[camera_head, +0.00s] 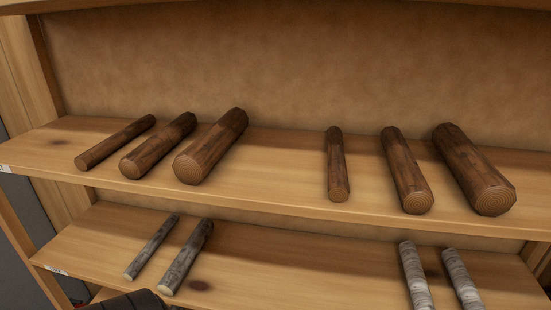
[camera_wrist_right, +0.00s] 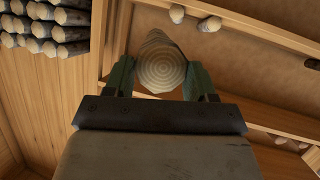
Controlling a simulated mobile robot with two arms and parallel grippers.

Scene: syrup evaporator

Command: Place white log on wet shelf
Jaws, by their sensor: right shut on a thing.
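My right gripper (camera_wrist_right: 161,66) has its green fingers closed on the sides of a log (camera_wrist_right: 162,73), whose pale, ringed end faces the wrist camera. Its bark is mostly hidden. The right gripper is not visible in the head view, and my left gripper is in neither view. In the head view, an upper shelf (camera_head: 255,187) holds brown logs in a left and a right group. A lower shelf (camera_head: 300,262) holds two grey logs (camera_head: 186,258) at left and two whiter logs (camera_head: 462,280) at right. Small tags mark the shelves' left ends; I cannot read which says wet.
On the lower shelf, a wide bare stretch lies between the grey and whiter logs. The upper shelf has a bare gap between its two groups. In the wrist view, a stack of pale-ended logs (camera_wrist_right: 45,27) is at upper left, and shelf boards run close around the gripper.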

